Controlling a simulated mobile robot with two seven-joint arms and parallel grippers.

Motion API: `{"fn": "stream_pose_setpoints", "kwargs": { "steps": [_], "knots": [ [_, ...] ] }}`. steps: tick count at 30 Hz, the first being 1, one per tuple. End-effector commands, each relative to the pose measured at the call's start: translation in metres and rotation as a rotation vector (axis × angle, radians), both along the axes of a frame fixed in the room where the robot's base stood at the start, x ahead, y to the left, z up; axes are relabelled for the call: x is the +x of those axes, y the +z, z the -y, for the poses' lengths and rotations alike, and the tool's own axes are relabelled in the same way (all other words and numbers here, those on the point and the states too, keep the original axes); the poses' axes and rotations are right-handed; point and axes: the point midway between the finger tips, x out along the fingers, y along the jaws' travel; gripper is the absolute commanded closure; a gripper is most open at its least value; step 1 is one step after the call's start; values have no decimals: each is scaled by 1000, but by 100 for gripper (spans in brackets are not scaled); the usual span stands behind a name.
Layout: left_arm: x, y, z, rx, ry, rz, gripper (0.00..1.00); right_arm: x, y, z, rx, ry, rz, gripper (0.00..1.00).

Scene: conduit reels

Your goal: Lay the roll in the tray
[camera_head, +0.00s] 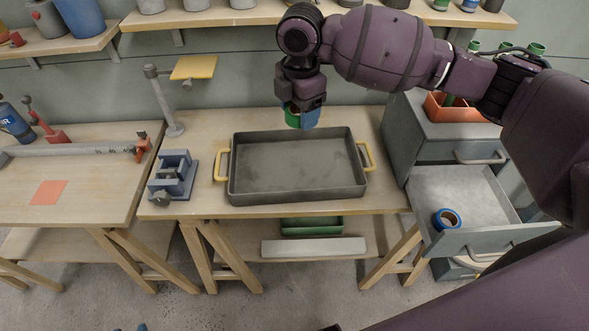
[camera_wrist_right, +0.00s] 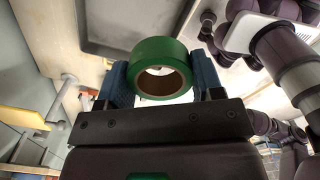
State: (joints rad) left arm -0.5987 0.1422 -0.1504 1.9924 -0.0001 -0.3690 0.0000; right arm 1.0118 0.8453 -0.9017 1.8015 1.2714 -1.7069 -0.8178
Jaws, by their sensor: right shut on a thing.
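A dark grey tray (camera_head: 297,198) with yellow handles lies on the middle workbench; its floor looks bare. My right gripper (camera_head: 300,118) is shut on a green tape roll (camera_head: 291,116) above the tray's back edge. In the right wrist view the roll (camera_wrist_right: 160,80) stands between the blue fingers of the gripper (camera_wrist_right: 160,84), its hole facing the camera. Part of the tray (camera_wrist_right: 105,50) shows beyond it. Only a small blue tip, perhaps my left gripper (camera_head: 142,327), shows at the bottom edge of the head view; its jaws cannot be made out.
A grey-blue vise (camera_head: 172,177) stands left of the tray, and a yellow-topped stand (camera_head: 170,110) behind it. An open drawer (camera_head: 470,195) on the right holds a blue tape roll (camera_head: 446,219). An orange bin (camera_head: 455,108) sits on the cabinet. A shelf (camera_head: 225,16) runs behind.

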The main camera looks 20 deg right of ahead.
Motion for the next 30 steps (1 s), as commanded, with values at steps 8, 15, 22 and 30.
{"fn": "stream_pose_setpoints", "kwargs": {
  "steps": [8, 15, 22, 30],
  "knots": [
    [-2, -8, 0, 0, 1, -8, 57, 7, -6, -2, -1, 395, -3, 56],
    [-3, -12, 0, 0, 0, -12, 57, 11, -8, -2, -1, 739, -3, 56],
    [-4, -15, 0, 0, 0, -15, 57, 14, -10, -1, -2, 1067, -4, 56],
    [-4, -16, 0, 0, 1, -17, 57, 17, -12, -1, -3, 1406, -4, 56]
  ]
}}
